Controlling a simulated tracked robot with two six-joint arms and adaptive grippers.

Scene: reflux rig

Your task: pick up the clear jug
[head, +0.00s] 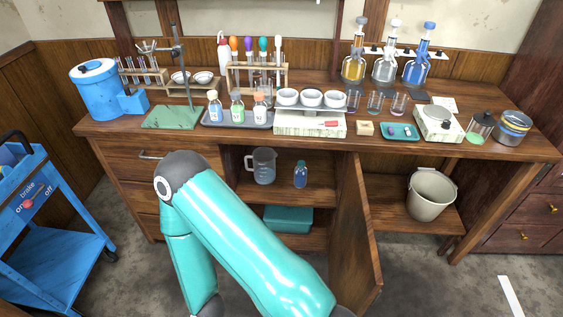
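The clear jug (264,166) stands upright on the upper shelf inside the open cupboard under the bench. It is see-through grey, and its handle points left. A small blue bottle (300,175) stands on the same shelf to its right, apart from it. One of my teal arms fills the lower middle of the view, with its bend in front of the drawers, left of and below the jug. Neither gripper shows in the head view, so what they hold is hidden.
The cupboard door (356,235) hangs open to the right of the shelf. A teal box (288,219) sits on the lower shelf. A grey bucket (431,195) stands further right. A blue cart (48,225) is at the left. The bench top (405,152) is crowded with glassware.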

